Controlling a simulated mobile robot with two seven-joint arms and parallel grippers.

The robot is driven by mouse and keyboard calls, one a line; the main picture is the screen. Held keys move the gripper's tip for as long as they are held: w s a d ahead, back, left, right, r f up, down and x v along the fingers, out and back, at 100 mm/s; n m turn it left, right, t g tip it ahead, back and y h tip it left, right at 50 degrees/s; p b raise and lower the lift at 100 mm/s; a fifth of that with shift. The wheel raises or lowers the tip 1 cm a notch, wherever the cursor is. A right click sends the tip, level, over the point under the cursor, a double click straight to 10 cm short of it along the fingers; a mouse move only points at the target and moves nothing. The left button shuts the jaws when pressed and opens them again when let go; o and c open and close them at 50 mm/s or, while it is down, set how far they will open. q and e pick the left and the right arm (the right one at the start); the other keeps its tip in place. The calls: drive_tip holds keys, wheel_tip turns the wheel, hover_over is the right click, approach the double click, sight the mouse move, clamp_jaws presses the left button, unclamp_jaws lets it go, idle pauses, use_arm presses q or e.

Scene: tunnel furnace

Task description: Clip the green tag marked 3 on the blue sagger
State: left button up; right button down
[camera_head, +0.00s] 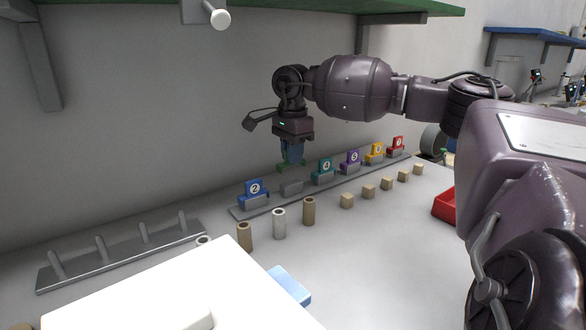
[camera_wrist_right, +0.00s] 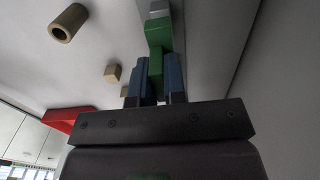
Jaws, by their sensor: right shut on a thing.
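My right gripper (camera_head: 293,148) is shut on the green tag (camera_head: 290,168) and holds it above the tag rack, over the bare grey block between the blue tag 2 and the teal tag 4. In the right wrist view the green tag (camera_wrist_right: 156,38) sits between the two blue fingers of the gripper (camera_wrist_right: 155,78). The number on the green tag cannot be read. A light blue piece (camera_head: 289,287) shows at the lower middle, mostly hidden behind a white shape; I cannot tell if it is the blue sagger. My left gripper is not in view.
The tag rack (camera_head: 238,212) also bears the blue tag 2 (camera_head: 254,190), the teal tag 4 (camera_head: 324,166), a purple, a yellow and a red tag. Tubes (camera_head: 309,211) and small tan cubes (camera_head: 347,201) stand before it. A pegged grey rack (camera_head: 120,259) lies left, a red bin (camera_head: 445,204) right.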

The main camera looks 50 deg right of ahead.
wheel_tip(320, 180, up, 4)
drive_tip(key=shift+a+r, duration=0.1)
drive_tip(key=shift+r, duration=0.3)
drive_tip(key=s+a+r+n+p, duration=0.2)
drive_tip(key=s+a+n+p, duration=0.4)
drive_tip(key=a, duration=0.4)
drive_tip(key=s+a+r+n+p, duration=0.2)
drive_tip(key=s+a+n+p, duration=0.4)
drive_tip(key=s+a+p, duration=0.2)
drive_tip(key=s+a+r+n+p, duration=0.2)
drive_tip(key=s+a+n+p, duration=0.5)
drive_tip(key=a, duration=0.5)
drive_tip(key=shift+s+a+r, duration=0.15)
drive_tip(key=shift+s+a, duration=0.05)
drive_tip(key=shift+s, duration=0.35)
drive_tip(key=shift+s+a+r, duration=0.15)
drive_tip(key=shift+s, duration=0.4)
drive_tip(key=shift+s+a, duration=0.15)
drive_tip(key=shift+f, duration=1.4)
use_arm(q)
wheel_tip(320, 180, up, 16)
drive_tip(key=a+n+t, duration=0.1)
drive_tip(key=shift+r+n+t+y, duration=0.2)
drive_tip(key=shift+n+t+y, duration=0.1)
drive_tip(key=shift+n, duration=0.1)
use_arm(e)
drive_tip(key=shift+f, duration=0.2)
